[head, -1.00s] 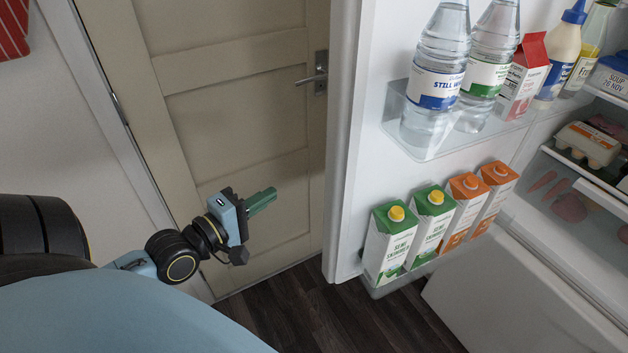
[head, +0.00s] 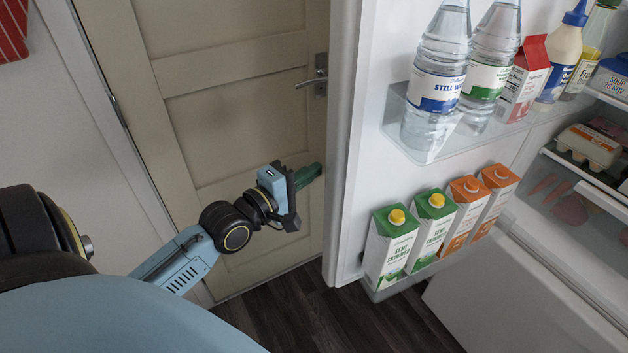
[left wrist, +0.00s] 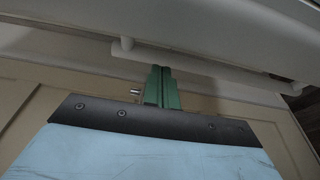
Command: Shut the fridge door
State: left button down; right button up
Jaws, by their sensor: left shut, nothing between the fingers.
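The white fridge door (head: 369,110) stands wide open in the head view, its loaded inner side facing me. The fridge interior (head: 571,205) shows at the right. My left gripper (head: 312,174) is shut and empty, its green fingers close to the door's left edge on the outer side. I cannot tell whether they touch it. In the left wrist view the shut green fingers (left wrist: 162,88) point toward a long pale bar (left wrist: 210,68), which looks like a handle on a white panel. My right gripper is not in view.
Water bottles (head: 438,80) and other bottles fill the upper door shelf; several cartons (head: 391,245) stand in the lower one. A beige room door (head: 235,110) with a metal handle (head: 318,76) is behind my left arm. Dark floor (head: 300,310) is clear below.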

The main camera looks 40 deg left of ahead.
pick_arm(q)
jog(key=shift+s+d, duration=0.35)
jog(key=shift+d, duration=0.25)
jog(key=shift+s+d, duration=0.35)
jog(key=shift+d, duration=0.2)
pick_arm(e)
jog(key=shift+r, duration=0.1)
